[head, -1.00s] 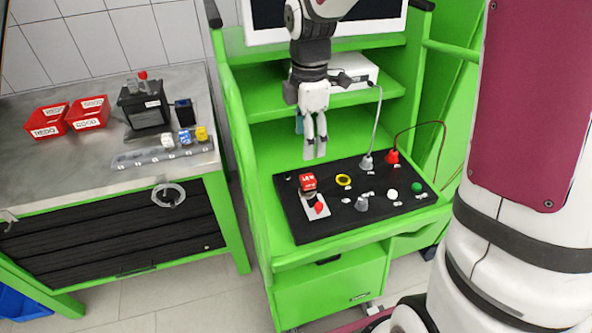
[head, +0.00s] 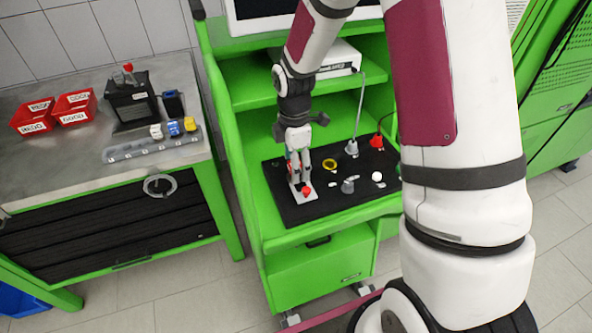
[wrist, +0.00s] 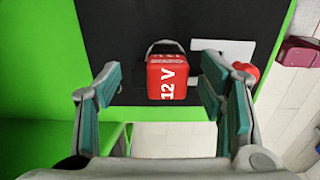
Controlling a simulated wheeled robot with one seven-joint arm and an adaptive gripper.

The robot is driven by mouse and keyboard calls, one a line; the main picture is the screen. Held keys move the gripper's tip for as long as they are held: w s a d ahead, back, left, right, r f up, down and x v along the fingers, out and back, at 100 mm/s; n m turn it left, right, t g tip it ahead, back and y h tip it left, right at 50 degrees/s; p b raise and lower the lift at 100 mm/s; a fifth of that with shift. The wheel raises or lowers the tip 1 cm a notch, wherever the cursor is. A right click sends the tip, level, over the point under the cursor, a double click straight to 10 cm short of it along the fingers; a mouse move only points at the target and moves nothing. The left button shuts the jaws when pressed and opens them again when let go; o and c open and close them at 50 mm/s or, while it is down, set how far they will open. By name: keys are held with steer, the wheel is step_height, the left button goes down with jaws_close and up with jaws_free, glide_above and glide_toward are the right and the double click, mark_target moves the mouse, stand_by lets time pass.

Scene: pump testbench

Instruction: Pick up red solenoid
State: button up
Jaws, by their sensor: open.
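The red solenoid (wrist: 167,78), marked 12 V, sits between my gripper's open fingers in the wrist view, with space beside the left finger and the right finger close to its side. In the head view my gripper (head: 300,182) points down at the left part of the black panel (head: 285,211), over the solenoid's spot, and its fingers hide most of the solenoid. A white plate with a red knob (head: 306,190) lies just in front of the fingers. The knob also shows at the right in the wrist view (wrist: 246,71).
The panel also carries a yellow ring (head: 329,165), grey connectors (head: 348,185), a white knob (head: 377,176) and a red cone (head: 377,141). A grey bench at left holds red bins (head: 74,108), a black box (head: 134,101) and a rail (head: 150,147) of coloured solenoids.

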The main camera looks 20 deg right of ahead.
steer(key=shift+f, duration=0.3)
steer(key=shift+c, duration=0.6)
steer(key=c, duration=1.3)
